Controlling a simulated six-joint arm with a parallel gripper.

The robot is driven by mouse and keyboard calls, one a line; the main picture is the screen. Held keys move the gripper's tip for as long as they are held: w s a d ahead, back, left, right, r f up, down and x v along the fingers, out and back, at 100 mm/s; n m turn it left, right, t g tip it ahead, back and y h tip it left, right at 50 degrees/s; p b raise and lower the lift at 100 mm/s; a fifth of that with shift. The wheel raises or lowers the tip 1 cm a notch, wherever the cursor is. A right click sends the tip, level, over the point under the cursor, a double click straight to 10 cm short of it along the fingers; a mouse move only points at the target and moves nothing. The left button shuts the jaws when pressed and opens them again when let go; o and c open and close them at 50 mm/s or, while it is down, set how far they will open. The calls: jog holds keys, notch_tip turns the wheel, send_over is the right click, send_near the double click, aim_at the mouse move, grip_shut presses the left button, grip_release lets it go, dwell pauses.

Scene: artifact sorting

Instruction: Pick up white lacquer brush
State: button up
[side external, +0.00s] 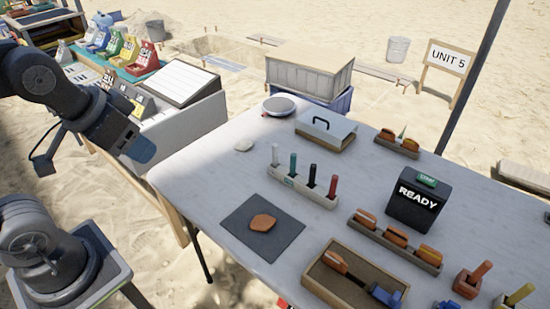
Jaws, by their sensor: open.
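A white upright stick (275,156), which looks like the white lacquer brush, stands at the left end of a pale holder (322,199) on the table. Green (293,166), black (312,176) and red (333,187) sticks stand beside it in the same row. My gripper (142,151) is at the left, beyond the table's left edge and well apart from the holder. It is open, and I see nothing in it. Its fingers are small and partly hard to make out.
A dark mat (240,247) with an orange-brown sherd lies in front of the holder. A lidded box (326,144) and round scale (279,106) stand behind. A black READY box (416,212), sherd racks and a wooden tray (318,293) occupy the right. The table's left part is mostly clear.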

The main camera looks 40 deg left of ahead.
jog(key=w+r+m+g, duration=0.1)
jog(key=w+r+m, duration=0.35)
jog(key=w, duration=0.65)
jog(key=m+g, duration=0.5)
jog(key=m, duration=1.1)
send_over(275, 161)
notch_tip(275, 161, down, 20)
jog(key=shift+w+a+f+m, duration=0.2)
jog(key=shift+w+f+m, duration=0.05)
jog(key=shift+w, duration=0.2)
notch_tip(275, 161, down, 8)
jog(key=shift+f, duration=0.15)
jog(key=shift+s+a+f, duration=0.1)
jog(key=shift+f, duration=2.6)
